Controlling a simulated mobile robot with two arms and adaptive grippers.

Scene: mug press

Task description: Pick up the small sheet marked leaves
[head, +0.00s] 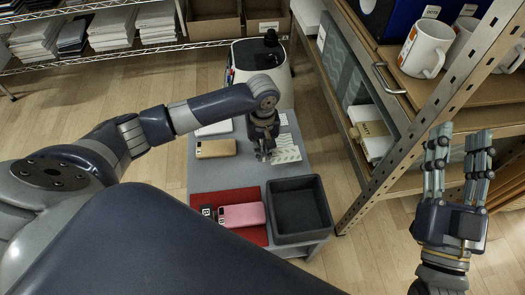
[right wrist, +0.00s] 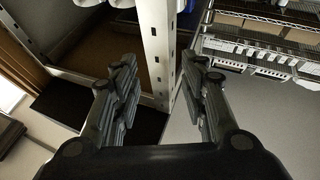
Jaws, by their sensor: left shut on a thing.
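The small white sheet marked leaves (head: 287,149) lies at the right side of the grey table, its grey leaf print facing up. My left gripper (head: 264,155) points down at the sheet's left edge and is shut on it. The fingers hide that edge, and I cannot tell whether the sheet is raised off the table. My right gripper (head: 458,142) is held up at the right, by the shelf. It also shows in the right wrist view (right wrist: 166,85), with its fingers apart and nothing between them.
The grey table (head: 225,178) also bears a tan phone-like item (head: 216,148), a pink one (head: 242,215) on a red mat (head: 224,197), a black tray (head: 327,207) and a white machine (head: 278,80). A metal shelf post (head: 420,120) stands close right; mugs (head: 425,48) sit on the shelf.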

